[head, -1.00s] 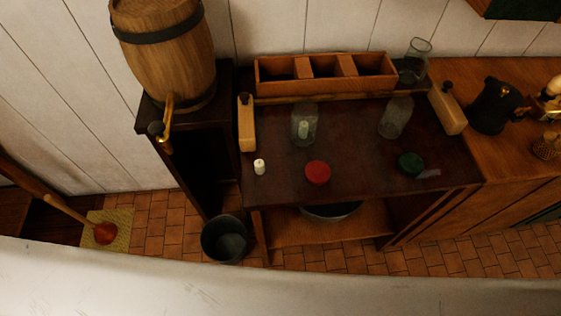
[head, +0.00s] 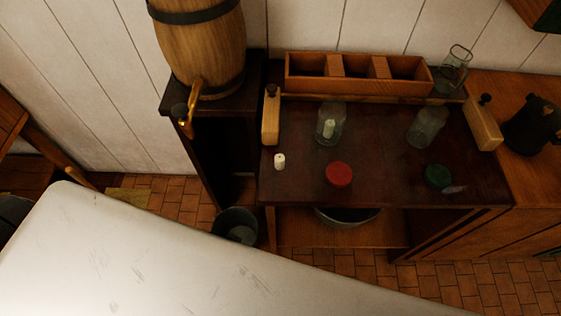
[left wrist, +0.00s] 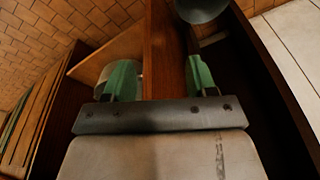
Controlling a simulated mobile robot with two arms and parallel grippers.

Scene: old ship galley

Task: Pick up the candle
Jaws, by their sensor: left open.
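A small white candle (head: 279,162) stands upright on the left part of the dark table (head: 300,190). A second pale candle (head: 329,129) stands inside a clear glass jar (head: 331,116) further back. A red lid (head: 338,174) lies to the right of the small candle. My left gripper (left wrist: 160,78) shows only in the left wrist view, with its two green fingers apart and nothing seen between them. No candle shows in that view. My right gripper is not in view.
A second glass jar (head: 427,125) and a green lid (head: 438,176) are on the table's right side. A wooden divided box (head: 358,86) stands at the back. A barrel with a tap (head: 200,45) is at left, a dark bucket (head: 236,225) on the floor below.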

